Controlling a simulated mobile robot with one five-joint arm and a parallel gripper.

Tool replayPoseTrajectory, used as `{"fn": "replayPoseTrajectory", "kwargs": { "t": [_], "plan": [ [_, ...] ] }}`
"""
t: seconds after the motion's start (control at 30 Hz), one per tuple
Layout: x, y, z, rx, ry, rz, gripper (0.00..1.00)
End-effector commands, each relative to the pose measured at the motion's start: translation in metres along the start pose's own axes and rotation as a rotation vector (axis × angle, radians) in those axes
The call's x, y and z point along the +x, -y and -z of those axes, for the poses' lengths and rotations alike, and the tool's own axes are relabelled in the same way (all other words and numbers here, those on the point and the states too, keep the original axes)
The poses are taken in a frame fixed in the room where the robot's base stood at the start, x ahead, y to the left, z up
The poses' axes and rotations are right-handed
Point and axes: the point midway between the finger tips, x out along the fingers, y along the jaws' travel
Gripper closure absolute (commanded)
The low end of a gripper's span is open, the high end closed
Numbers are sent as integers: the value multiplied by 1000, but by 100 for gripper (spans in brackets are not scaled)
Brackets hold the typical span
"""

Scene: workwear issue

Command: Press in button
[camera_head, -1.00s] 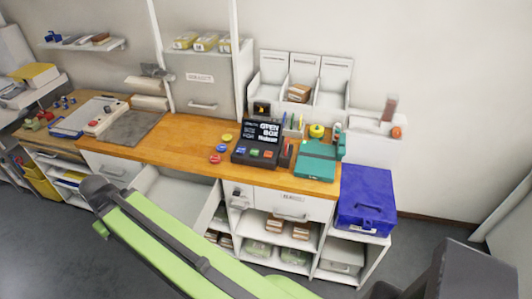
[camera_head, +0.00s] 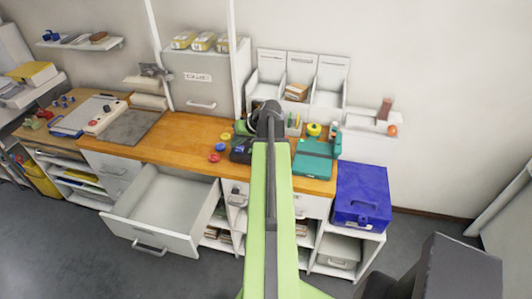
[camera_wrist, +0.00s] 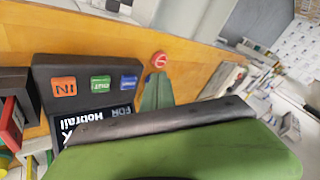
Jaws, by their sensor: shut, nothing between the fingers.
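A dark console (camera_head: 240,150) stands on the wooden bench, mostly hidden behind my arm in the head view. In the wrist view the console (camera_wrist: 45,73) appears upside down, with an orange IN button (camera_wrist: 63,87), a green OUT button (camera_wrist: 100,85) and a blue button (camera_wrist: 129,82) in a row. Its screen (camera_wrist: 95,117) is partly covered by my arm. My gripper (camera_wrist: 157,78) is shut and empty, a green point to the right of the blue button in the wrist view. In the head view my gripper (camera_head: 241,127) shows as a small green part over the console.
A red disc (camera_head: 214,157) and a blue disc (camera_head: 220,147) lie left of the console. A teal case (camera_head: 313,160) lies to its right, with a blue toolbox (camera_head: 362,196) beyond. An open drawer (camera_head: 150,241) juts out below the bench.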

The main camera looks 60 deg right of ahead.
Motion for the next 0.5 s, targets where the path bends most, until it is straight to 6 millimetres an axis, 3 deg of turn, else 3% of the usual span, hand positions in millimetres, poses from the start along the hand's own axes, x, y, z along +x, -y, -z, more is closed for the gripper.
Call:
{"fn": "replayPoseTrajectory", "kwargs": {
  "t": [0.03,0.1,0.2,0.33,0.5],
  "plan": [
    [-20,-27,10,34,-47,-3,100],
    [-42,-56,18,66,-104,-3,100],
    [-66,-86,25,98,-165,-7,100],
    [-82,-105,28,118,-204,-9,100],
    [-85,-108,28,121,-211,-10,100]
  ]
}}
